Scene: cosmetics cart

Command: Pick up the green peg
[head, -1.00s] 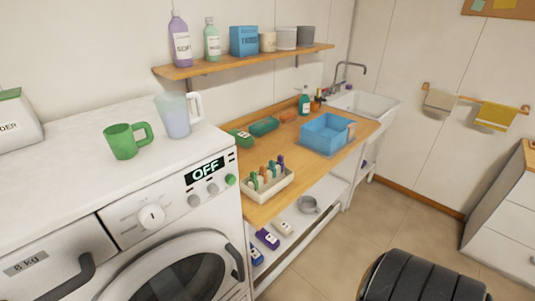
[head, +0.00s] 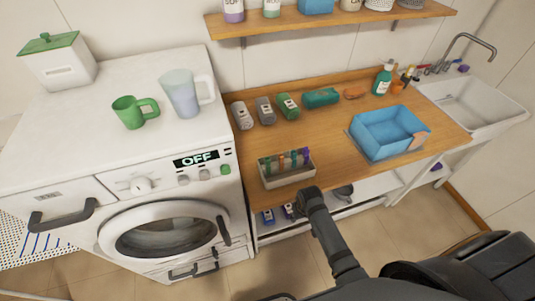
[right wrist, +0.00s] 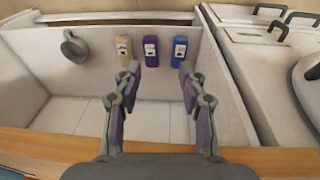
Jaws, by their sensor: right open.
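Several thin pegs stand in a row in a small cream holder (head: 290,178) on the wooden counter in the head view. My right gripper (head: 312,197) is just in front of the holder's front right corner, at the counter edge, and not touching any peg that I can see. In the right wrist view my right gripper (right wrist: 158,73) is open and empty, facing the lower shelf. The pegs are not in that view. My left gripper is not in view.
A blue basin (head: 385,135) stands right of the holder. Several small items, including a green one (head: 287,105), lie behind it. The washing machine (head: 160,165) is at left. The lower shelf bears a beige (right wrist: 123,48), a purple (right wrist: 151,50) and a blue item (right wrist: 180,50).

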